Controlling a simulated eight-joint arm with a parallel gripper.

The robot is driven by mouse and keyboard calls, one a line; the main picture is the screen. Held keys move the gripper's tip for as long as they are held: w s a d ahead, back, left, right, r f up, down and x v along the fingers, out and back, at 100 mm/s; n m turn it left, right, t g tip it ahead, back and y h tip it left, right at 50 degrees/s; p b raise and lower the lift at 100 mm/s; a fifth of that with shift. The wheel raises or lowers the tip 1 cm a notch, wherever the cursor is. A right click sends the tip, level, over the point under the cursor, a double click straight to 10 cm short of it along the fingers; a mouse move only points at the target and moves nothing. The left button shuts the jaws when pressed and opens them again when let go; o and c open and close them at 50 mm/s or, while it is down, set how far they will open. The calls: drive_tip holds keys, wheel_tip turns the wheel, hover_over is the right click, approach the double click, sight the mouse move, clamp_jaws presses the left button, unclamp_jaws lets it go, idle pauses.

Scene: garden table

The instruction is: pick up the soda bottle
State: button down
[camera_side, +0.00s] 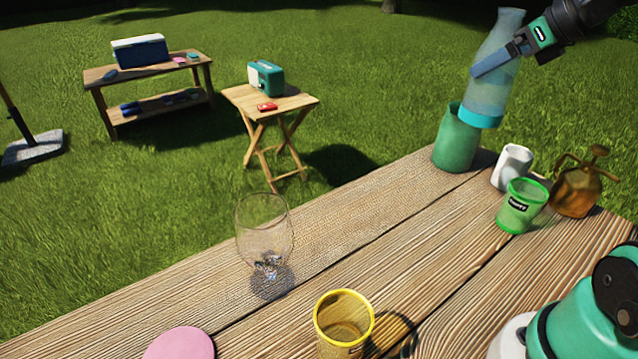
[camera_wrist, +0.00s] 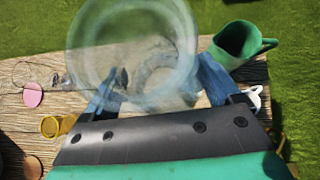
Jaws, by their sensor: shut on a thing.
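The soda bottle (camera_side: 490,98) is translucent pale blue with a teal band at its base. It is held in the air at the upper right of the side view, slightly tilted, above the table's far corner. My gripper (camera_side: 491,64) is shut on its middle, with blue fingers at its sides. In the wrist view the bottle (camera_wrist: 135,45) shows as a blurred clear round shape at my gripper (camera_wrist: 160,85). The bottle's base overlaps the green pitcher in the side view; I cannot tell the exact gap.
Near the bottle stand a green pitcher (camera_side: 457,145), a white mug (camera_side: 512,167), a green cup (camera_side: 521,208) and a brass sprayer (camera_side: 576,190). A wine glass (camera_side: 264,232), a yellow cup (camera_side: 343,325) and a pink disc (camera_side: 180,345) lie nearer. The table's (camera_side: 400,225) middle is clear.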

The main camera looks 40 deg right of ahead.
drive_tip(key=shift+r, duration=0.5)
idle(0.7)
